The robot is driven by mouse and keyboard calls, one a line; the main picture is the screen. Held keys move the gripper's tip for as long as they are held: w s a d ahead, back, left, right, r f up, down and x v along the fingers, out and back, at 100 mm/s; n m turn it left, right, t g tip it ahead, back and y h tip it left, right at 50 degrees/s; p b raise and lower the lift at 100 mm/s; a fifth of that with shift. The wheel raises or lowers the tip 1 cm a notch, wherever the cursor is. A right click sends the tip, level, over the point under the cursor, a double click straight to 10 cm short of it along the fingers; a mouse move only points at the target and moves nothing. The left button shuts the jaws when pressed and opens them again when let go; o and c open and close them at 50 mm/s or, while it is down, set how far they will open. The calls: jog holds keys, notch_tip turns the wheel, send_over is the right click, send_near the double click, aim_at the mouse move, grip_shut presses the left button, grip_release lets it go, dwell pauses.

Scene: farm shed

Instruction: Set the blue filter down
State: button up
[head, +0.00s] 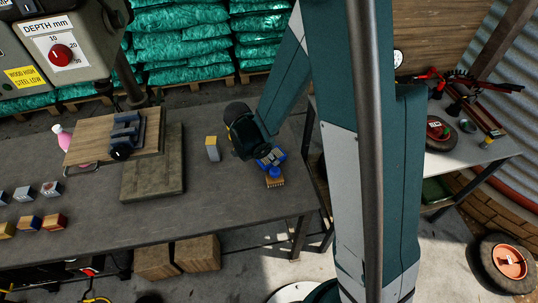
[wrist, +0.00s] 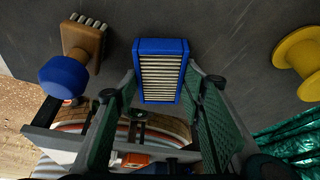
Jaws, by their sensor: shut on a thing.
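The blue filter (wrist: 160,47) is a blue-framed block with a pale ribbed face. In the wrist view it stands between the two fingers of my gripper (wrist: 160,85), which is shut on it. In the head view my gripper (head: 268,157) is low over the right end of the grey workbench (head: 225,205), with blue parts of the filter (head: 280,153) showing around the fingers. I cannot tell whether the filter touches the bench top.
A wooden brush with a blue knob (head: 275,180) is close by on the near side; it also shows in the wrist view (wrist: 84,45). A yellow spool (wrist: 300,62) is at the wrist view's right. A yellow-topped block (head: 212,149) stands left of my gripper. The front-middle bench is clear.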

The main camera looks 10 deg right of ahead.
jog(key=o, duration=0.9)
jog(key=shift+f, duration=0.1)
jog(key=p+v, duration=0.3)
jog(key=v, duration=0.9)
jog(key=shift+s, duration=0.1)
jog(key=s+d+r+n+t+y, duration=0.2)
jog(key=s+d+r+n, duration=0.3)
jog(key=s+r, duration=0.4)
jog(key=s+d+r+n+t+y, duration=0.2)
jog(key=s+d+r+n, duration=0.4)
jog(key=r, duration=0.6)
jog(key=shift+s+r+n+t, duration=0.4)
jog(key=shift+s+n+t, duration=0.4)
jog(key=shift+s+n, duration=0.75)
